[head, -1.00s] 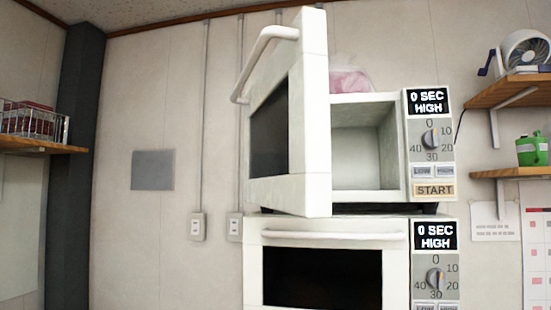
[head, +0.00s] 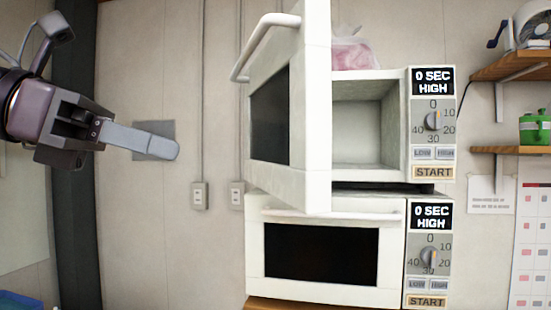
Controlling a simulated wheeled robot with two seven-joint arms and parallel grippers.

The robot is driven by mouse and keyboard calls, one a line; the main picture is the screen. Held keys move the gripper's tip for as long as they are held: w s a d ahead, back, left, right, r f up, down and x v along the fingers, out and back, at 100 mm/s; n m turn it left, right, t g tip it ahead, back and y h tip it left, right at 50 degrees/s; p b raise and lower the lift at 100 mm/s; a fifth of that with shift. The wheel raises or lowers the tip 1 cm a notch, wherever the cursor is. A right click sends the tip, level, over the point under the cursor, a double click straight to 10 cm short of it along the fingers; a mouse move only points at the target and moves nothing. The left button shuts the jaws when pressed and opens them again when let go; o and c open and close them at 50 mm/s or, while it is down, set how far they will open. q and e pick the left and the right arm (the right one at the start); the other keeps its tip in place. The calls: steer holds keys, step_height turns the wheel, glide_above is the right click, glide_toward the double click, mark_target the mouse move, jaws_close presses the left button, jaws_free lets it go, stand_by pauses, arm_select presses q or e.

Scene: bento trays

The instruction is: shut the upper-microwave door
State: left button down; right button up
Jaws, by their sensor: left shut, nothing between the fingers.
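The upper microwave (head: 433,120) is white and stands on top of another white microwave. Its door (head: 312,110) stands wide open, swung out toward me on its left side, with a bar handle (head: 262,42) on the door's outer face. The lit cavity (head: 365,122) shows empty in the part I can see. My left gripper (head: 172,151) comes in from the left. Its fingers are shut together and hold nothing. It is left of the open door, apart from it, with a gap of bare wall between. My right gripper is not in view.
The lower microwave (head: 392,255) is shut and sits on a wooden surface (head: 300,306). A pink bag (head: 352,53) lies on the upper microwave.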

mark_target(304, 178)
arm_select(q)
steer(key=p+x, duration=0.1)
steer(key=x, duration=0.3)
steer(key=p+x, duration=0.1)
steer(key=x, duration=0.4)
steer(key=r+p+x, duration=0.1)
steer(key=p+x, duration=0.1)
steer(key=x, duration=0.2)
steer(key=shift+d+f, duration=0.1)
steer(key=shift+d, duration=0.4)
steer(key=shift+s, duration=0.1)
